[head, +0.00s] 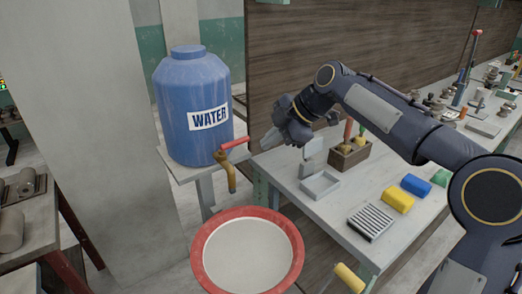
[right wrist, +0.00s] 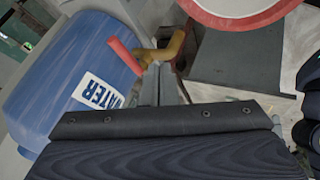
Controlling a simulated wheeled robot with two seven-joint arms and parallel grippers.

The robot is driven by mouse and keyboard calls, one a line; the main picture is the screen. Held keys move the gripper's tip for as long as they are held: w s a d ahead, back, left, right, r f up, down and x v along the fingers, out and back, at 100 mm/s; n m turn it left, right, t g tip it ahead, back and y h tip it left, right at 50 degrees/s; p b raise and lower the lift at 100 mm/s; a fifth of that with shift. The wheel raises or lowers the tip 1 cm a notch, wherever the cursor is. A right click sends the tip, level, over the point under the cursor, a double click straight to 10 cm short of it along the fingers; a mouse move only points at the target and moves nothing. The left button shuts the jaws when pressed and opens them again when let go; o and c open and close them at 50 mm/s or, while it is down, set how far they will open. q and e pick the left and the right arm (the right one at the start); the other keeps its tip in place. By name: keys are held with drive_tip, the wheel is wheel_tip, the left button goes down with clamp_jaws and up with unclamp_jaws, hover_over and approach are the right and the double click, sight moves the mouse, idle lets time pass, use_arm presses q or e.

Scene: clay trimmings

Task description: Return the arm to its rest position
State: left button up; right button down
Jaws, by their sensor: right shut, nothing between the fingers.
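My right arm reaches in from the right in the head view. Its gripper (head: 268,140) hangs over the workbench near the blue water barrel, to the right of the red tap handle (head: 235,143). In the right wrist view the two fingers (right wrist: 160,84) lie together, shut and empty. Behind them show the brass tap (right wrist: 165,47) and the blue barrel (right wrist: 60,75) with its WATER label. Whether the fingers touch the tap cannot be told from the wrist view; in the head view they look apart. My left gripper is not in view.
A red-rimmed basin (head: 205,270) with pale contents stands below the tap. The workbench (head: 335,205) holds a small grey tray (head: 320,185), a wooden tool box (head: 348,155), a ribbed block (head: 370,221) and yellow (head: 397,199) and blue (head: 416,185) blocks. A wooden panel stands behind the bench.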

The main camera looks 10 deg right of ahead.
drive_tip(key=s+d+r+m+h, duration=0.2)
drive_tip(key=s+d+m, duration=0.25)
drive_tip(key=s, duration=0.55)
drive_tip(key=s+f+m, duration=0.8)
drive_tip(key=s, duration=0.3)
drive_tip(key=s+d+f+m+t+h, duration=0.1)
drive_tip(key=s+f+m, duration=0.8)
drive_tip(key=s, duration=0.3)
drive_tip(key=shift+f, duration=0.2)
